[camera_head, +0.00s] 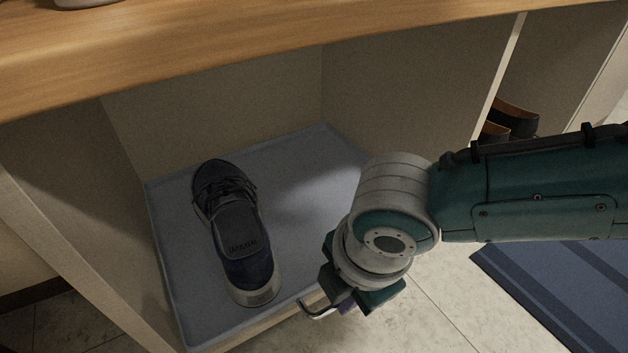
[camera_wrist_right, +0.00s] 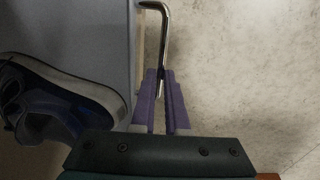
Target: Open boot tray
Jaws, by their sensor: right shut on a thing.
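The boot tray (camera_head: 290,215) is a grey-blue sliding tray in the lower compartment of a wooden bench. A dark blue shoe (camera_head: 235,225) lies on its left part. A metal bar handle (camera_head: 318,312) is on the tray's front edge. My right gripper (camera_head: 345,303) is at that front edge, and its arm hides the tray's right front part. In the right wrist view the purple fingers (camera_wrist_right: 163,95) are closed around the handle (camera_wrist_right: 164,40). The tray (camera_wrist_right: 90,40) and the shoe (camera_wrist_right: 60,95) show to the left there. My left gripper is out of view.
The wooden bench top (camera_head: 240,50) overhangs the compartment. Upright panels stand on both sides. Brown-and-black footwear (camera_head: 512,120) sits in the compartment to the right. A striped blue rug (camera_head: 560,290) lies on the tiled floor (camera_head: 440,310), which is clear in front of the tray.

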